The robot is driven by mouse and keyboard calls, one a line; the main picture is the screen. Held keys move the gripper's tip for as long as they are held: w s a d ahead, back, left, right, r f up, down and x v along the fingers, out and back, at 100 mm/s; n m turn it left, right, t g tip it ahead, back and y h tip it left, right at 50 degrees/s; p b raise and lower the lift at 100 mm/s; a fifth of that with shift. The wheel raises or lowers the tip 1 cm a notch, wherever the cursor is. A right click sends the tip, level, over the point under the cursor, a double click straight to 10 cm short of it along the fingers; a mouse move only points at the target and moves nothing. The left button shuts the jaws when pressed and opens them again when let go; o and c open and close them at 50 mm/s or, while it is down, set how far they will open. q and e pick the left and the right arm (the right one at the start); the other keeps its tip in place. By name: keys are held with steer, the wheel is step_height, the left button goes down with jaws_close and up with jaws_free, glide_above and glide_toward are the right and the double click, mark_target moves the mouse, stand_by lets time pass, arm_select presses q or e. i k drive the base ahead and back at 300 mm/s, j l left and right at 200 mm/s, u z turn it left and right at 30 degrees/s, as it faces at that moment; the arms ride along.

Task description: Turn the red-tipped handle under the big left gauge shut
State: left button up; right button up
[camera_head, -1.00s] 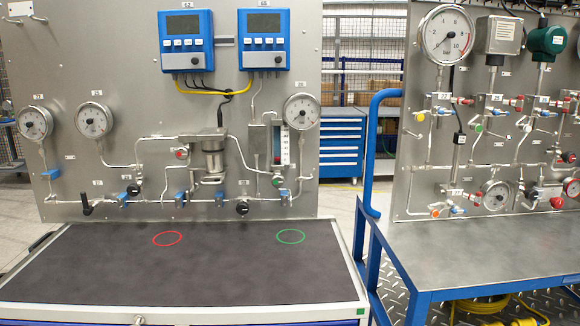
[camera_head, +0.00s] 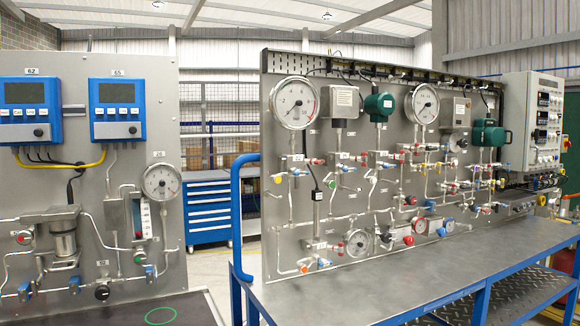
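The big left gauge (camera_head: 294,103) is a round white dial with a red mark, at the upper left of the right-hand grey panel (camera_head: 265,215). Under it is a small valve block with a red-tipped handle (camera_head: 317,161) sticking out to the right. A yellow-tipped handle (camera_head: 278,179) and a blue piece (camera_head: 296,172) sit just below. Another small red-tipped part (camera_head: 326,262) is lower on the same line. The handles are too small to tell how far each is turned. Neither of my grippers is in view.
A grey-topped bench (camera_head: 400,270) with a blue frame stands before this panel. A blue rail (camera_head: 237,215) rises at its left end. Another panel (camera_head: 95,180) with two blue controllers stands left. A gap with a blue drawer cabinet (camera_head: 209,210) lies between them.

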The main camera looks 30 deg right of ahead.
mark_target(313, 161)
steer(key=l+z, duration=0.1)
steer(key=l, duration=1.1)
steer(key=l+z, duration=0.15)
steer(key=l, duration=0.45)
steer(key=i+l+z, duration=0.1)
steer(key=l, duration=0.45)
steer(key=l+z, duration=0.1)
steer(key=l, duration=0.5)
steer(key=i+l, duration=0.15)
steer(key=l, duration=0.45)
steer(key=i+l+z, duration=0.15)
steer(key=l, duration=0.4)
steer(key=l+z, duration=0.1)
steer(key=l, duration=0.5)
steer(key=i, duration=0.05)
